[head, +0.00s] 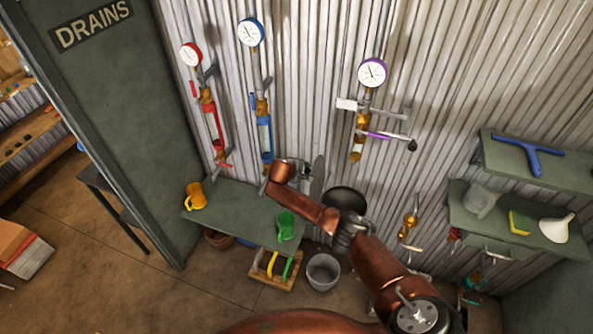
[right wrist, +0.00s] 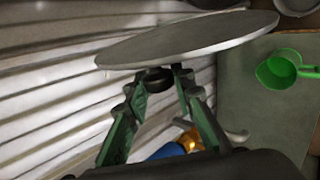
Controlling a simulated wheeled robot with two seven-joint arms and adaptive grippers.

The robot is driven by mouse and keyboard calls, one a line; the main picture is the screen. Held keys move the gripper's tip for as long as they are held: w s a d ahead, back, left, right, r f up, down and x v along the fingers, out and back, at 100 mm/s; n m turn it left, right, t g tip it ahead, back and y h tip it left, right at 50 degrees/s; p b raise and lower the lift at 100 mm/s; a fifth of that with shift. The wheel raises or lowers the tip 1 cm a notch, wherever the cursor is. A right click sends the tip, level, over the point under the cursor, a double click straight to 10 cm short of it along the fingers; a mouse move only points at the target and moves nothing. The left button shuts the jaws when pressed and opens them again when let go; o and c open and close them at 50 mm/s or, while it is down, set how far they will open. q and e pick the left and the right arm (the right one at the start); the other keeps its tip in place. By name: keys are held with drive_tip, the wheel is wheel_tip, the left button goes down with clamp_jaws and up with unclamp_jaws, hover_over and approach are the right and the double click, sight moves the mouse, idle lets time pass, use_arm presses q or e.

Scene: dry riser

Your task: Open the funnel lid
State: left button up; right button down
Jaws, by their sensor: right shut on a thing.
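The funnel lid (right wrist: 190,40) is a flat grey disc in the right wrist view, with a short dark knob (right wrist: 153,80) on the side facing my gripper. My right gripper (right wrist: 160,78) has its fingertips closed on that knob. In the head view the lid (head: 317,178) shows as a narrow grey ellipse, tilted steeply near the corrugated wall. My right gripper (head: 299,167) is just left of it, partly hidden by my copper arm. A dark round bowl-like thing (head: 347,198), perhaps the funnel's mouth, is to the lid's lower right. My left gripper is not in view.
A green shelf (head: 235,212) holds a yellow jug (head: 195,196) and a green jug (head: 286,226), left of my arm. Gauges and pipes with red, blue (head: 264,130) and purple parts line the wall. A grey bucket (head: 323,272) stands below. Right shelves hold a white funnel (head: 557,228).

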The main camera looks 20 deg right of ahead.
drive_tip(key=shift+w, duration=0.1)
idle(0.3)
drive_tip(key=c, duration=1.7)
unclamp_jaws()
drive_tip(key=shift+o, duration=0.4)
drive_tip(key=shift+a, duration=0.1)
drive_tip(key=v, duration=1.2)
